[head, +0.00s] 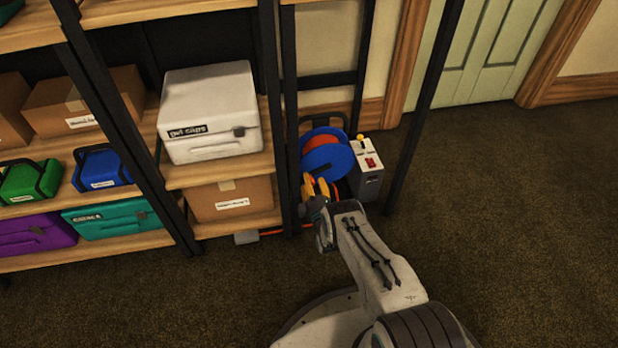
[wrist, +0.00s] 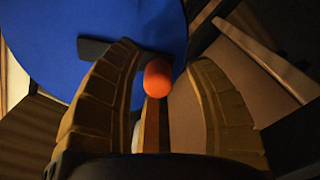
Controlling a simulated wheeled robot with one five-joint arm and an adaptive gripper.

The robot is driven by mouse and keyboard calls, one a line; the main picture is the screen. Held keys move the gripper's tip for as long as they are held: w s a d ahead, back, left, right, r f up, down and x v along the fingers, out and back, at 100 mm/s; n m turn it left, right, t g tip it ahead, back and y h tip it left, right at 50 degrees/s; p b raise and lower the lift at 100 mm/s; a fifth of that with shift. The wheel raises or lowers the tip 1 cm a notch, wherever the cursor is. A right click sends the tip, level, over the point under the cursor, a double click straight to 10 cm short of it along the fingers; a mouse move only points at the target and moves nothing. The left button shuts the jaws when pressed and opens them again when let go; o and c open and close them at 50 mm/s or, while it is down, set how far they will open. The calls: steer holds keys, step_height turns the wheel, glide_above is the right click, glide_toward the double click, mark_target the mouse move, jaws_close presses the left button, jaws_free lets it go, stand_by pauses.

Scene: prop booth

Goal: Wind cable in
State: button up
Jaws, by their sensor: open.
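The cable reel stands on the floor beside the shelf. It has a blue side disc (head: 328,161) and orange cable (head: 322,142) wound behind it. In the wrist view the blue disc (wrist: 75,35) fills the upper left, with a dark crank bar (wrist: 95,48) and an orange handle knob (wrist: 157,80). My gripper (head: 320,186) is at the lower front of the reel, its yellow fingers open. The knob shows between the two fingers in the wrist view; I cannot tell whether either touches it. My gripper hides the lower reel.
A grey box (head: 367,183) with a yellow-topped lever and red switch stands right of the reel. A stretch of orange cable (head: 272,232) runs along the floor by the shelf. Black posts (head: 424,110) flank the reel. Carpet at the right is clear.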

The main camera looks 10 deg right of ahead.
steer(key=shift+c, duration=0.2)
jaws_close()
stand_by(0.4)
